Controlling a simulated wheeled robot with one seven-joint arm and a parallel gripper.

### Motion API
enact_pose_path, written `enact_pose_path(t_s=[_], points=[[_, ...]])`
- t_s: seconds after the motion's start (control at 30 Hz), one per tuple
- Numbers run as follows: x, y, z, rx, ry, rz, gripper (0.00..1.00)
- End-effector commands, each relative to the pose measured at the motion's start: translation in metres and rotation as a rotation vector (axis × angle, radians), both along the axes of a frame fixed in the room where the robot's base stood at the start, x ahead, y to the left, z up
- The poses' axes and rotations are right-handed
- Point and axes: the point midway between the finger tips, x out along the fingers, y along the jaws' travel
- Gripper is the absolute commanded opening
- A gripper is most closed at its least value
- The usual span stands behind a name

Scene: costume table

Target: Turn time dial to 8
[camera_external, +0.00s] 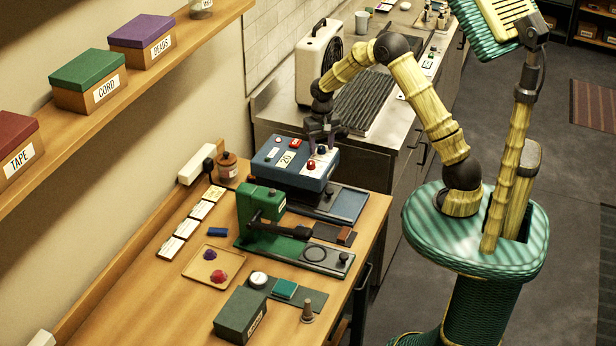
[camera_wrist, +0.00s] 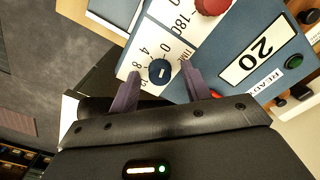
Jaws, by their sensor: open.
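The time dial (camera_wrist: 160,72) is a small dark blue round knob with a short white mark, on a white label strip in the wrist view. The numbers 4, 8 and 12 run along one side of it. I cannot tell which number the mark points to. The dial sits on a blue press control box (camera_external: 277,172); in the external view I cannot make it out behind my fingers. My gripper (camera_wrist: 160,77) is open, with one purple finger on each side of the dial. Contact cannot be told. In the external view my gripper (camera_external: 322,143) hangs over the box's back right part.
A red knob (camera_wrist: 212,5) with its own scale is close to the time dial. A green press (camera_external: 262,215) stands in front of the box. A grey counter (camera_external: 390,135) lies behind.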

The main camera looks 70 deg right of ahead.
Motion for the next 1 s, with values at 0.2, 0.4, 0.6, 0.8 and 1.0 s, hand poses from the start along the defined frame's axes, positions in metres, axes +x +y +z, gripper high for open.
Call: enact_pose_path(t_s=[0.2, 0.4, 0.6, 0.8, 1.0], points=[[0.0000, 0.0000, 0.0002, 0.000, 0.000, 0.000, 0.14], [0.0001, -0.0001, 0.0004, 0.000, 0.000, 0.002, 0.03], [0.0001, 0.0000, 0.0005, 0.000, 0.000, 0.027, 0.03], [0.0004, 0.0000, 0.0006, 0.001, -0.001, 0.102, 0.03], [0.0006, -0.0001, 0.0008, 0.001, 0.000, 0.236, 0.03]])
